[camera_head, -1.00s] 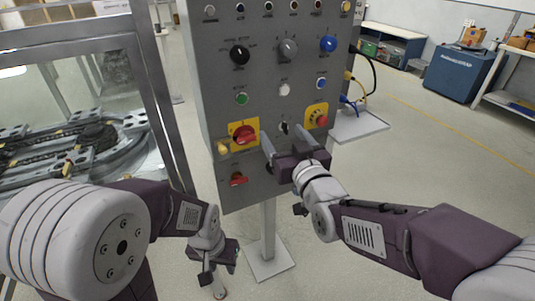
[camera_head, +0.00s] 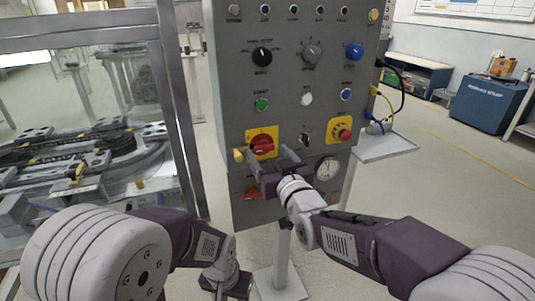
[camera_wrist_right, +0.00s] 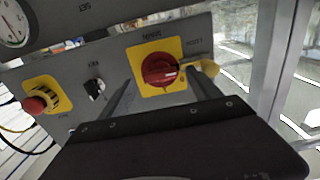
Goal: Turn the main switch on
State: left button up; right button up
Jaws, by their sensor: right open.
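The main switch (camera_head: 262,144) is a red rotary knob on a yellow plate, low on the left of the grey control panel (camera_head: 225,110). The right wrist view shows its knob (camera_wrist_right: 160,70) upside down, with a pale mark on one side. My right gripper (camera_head: 266,156) is open just below and in front of the switch. In the right wrist view its two fingers (camera_wrist_right: 160,80) flank the knob with nothing between them; I cannot tell whether they touch it. My left gripper (camera_head: 228,286) hangs low at the picture's bottom, its jaws unclear.
A yellow tag-like part (camera_head: 238,155) juts out beside the switch. A red emergency button (camera_head: 344,134), a black toggle (camera_head: 305,138) and a round gauge (camera_head: 328,168) are close on the right. Another red knob (camera_head: 252,193) lies below. A framed glass enclosure (camera_head: 182,120) stands left.

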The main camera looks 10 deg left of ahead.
jog(key=shift+x, duration=0.8)
jog(key=shift+c, duration=0.3)
jog(key=c, duration=1.3)
